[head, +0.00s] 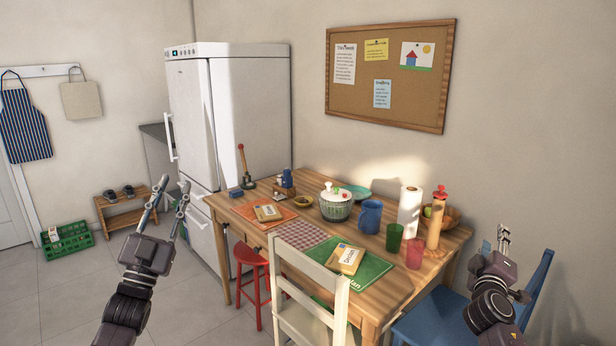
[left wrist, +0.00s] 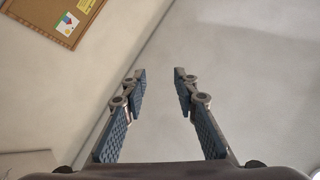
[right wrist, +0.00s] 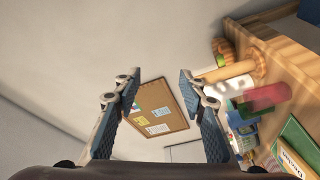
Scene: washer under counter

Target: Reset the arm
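My left gripper (head: 174,191) is raised at the left of the head view, in front of the fridge and clear of the table. It is open and empty; its two fingers stand apart in the left wrist view (left wrist: 157,75). My right gripper (head: 503,236) is raised at the right of the head view, beside the table's right end and above the blue chair. In the right wrist view (right wrist: 157,76) its fingers are apart with nothing between them. Both grippers point upward.
A wooden table (head: 400,285) holds cups, a blue jug (head: 371,216), a paper roll (head: 409,211) and placemats. A white chair (head: 300,300), a red stool (head: 252,275) and a blue chair (head: 430,318) stand around it. A white fridge (head: 250,110) is behind.

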